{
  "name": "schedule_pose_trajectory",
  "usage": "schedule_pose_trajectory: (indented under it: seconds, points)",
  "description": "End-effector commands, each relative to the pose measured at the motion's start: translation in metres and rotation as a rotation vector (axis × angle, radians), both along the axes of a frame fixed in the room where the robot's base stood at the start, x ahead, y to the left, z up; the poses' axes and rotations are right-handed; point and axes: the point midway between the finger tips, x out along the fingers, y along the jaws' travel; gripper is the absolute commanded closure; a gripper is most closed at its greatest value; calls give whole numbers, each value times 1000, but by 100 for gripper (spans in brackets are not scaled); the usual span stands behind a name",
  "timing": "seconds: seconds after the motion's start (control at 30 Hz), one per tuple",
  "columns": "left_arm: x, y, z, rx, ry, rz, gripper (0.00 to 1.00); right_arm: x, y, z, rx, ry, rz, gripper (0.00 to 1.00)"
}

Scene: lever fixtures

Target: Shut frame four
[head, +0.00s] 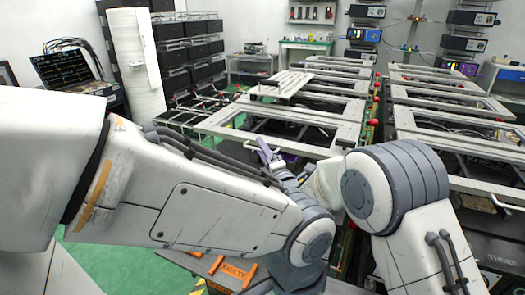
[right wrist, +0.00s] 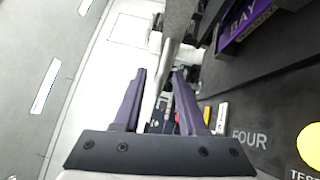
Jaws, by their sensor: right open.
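The label FOUR (right wrist: 250,138) shows on a dark surface in the right wrist view. A pale frame (head: 215,122) lies closest to my right gripper (head: 268,152) in the head view; its own number is not readable there. In the right wrist view my right gripper (right wrist: 158,95) has its two purple fingers apart. A pale bar (right wrist: 152,98), likely a handle, runs between the fingers; I cannot tell whether they touch it. My left gripper is not in view.
More pale frames (head: 440,112) fill a second row on the right. A raised pale panel (head: 283,84) sits farther back on the left row. A white cylinder (head: 136,65) and dark bins (head: 185,50) stand at left. Green floor (head: 130,262) shows at lower left.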

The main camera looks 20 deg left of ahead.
Motion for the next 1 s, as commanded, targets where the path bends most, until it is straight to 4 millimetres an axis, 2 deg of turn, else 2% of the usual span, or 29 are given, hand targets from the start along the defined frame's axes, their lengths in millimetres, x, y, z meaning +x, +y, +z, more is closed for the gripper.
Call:
schedule_pose_trajectory:
  seconds: [0.03,0.13,0.17,1.0]
  points:
    - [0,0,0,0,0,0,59,0,0,0,0,0,0,59]
    - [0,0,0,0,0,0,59,0,0,0,0,0,0,97]
    - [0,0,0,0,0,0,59,0,0,0,0,0,0,100]
    - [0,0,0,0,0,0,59,0,0,-1,-1,1,0,100]
